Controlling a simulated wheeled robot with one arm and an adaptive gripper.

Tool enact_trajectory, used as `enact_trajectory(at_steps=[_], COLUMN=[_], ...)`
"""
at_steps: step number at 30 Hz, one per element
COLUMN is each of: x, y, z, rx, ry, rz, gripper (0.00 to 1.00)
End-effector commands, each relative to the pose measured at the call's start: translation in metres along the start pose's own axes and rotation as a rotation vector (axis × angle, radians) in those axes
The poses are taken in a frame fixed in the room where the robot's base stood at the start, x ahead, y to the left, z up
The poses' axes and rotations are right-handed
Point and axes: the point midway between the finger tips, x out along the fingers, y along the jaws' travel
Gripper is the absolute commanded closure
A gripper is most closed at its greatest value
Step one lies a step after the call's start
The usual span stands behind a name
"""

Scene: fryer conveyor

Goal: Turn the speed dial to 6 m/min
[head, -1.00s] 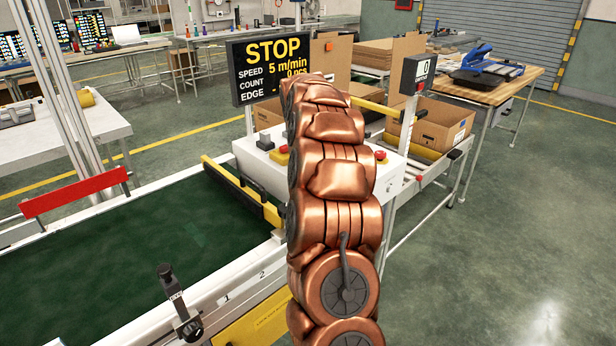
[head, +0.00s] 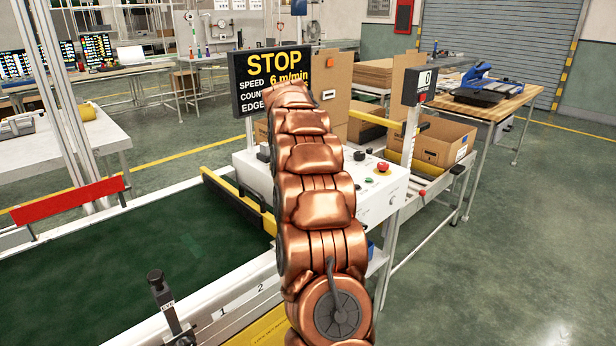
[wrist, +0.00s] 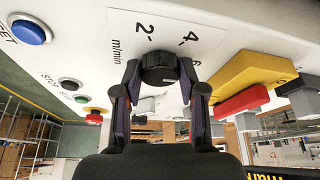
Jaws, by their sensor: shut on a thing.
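The black speed dial (wrist: 158,68) sits on a white scale marked m/min, with 2 and 4 visible in the wrist view. My gripper (wrist: 160,82) is shut on the dial, one finger at each side. The right finger covers part of the scale, and I cannot make out the dial's pointer. In the head view my copper-coloured arm hides the gripper and dial. The hanging display (head: 270,76) reads STOP and speed 6 m/min; the arm covers the count and edge values.
In the wrist view, a red and yellow switch (wrist: 250,84) lies close right of the gripper and a blue button (wrist: 32,30) at upper left. The white control box (head: 382,200) stands beside the green conveyor belt (head: 130,270). Open floor lies to the right.

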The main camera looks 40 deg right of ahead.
Motion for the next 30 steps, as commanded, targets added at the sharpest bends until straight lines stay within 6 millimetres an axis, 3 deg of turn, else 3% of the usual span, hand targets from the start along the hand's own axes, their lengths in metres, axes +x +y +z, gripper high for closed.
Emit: enact_trajectory(at_steps=[5,6,12,23,30], x=[0.001,0.001,0.000,-0.003,-0.034], y=[0.000,0.000,0.000,0.000,-0.001], z=[0.000,0.001,0.000,0.000,-0.001], rx=[-0.001,-0.001,-0.001,-0.001,-0.002], ry=[-0.002,-0.002,-0.001,0.001,0.005], rz=[0.001,0.001,0.000,-0.001,-0.005], gripper=[0.94,0.55,0.35,0.35,0.35])
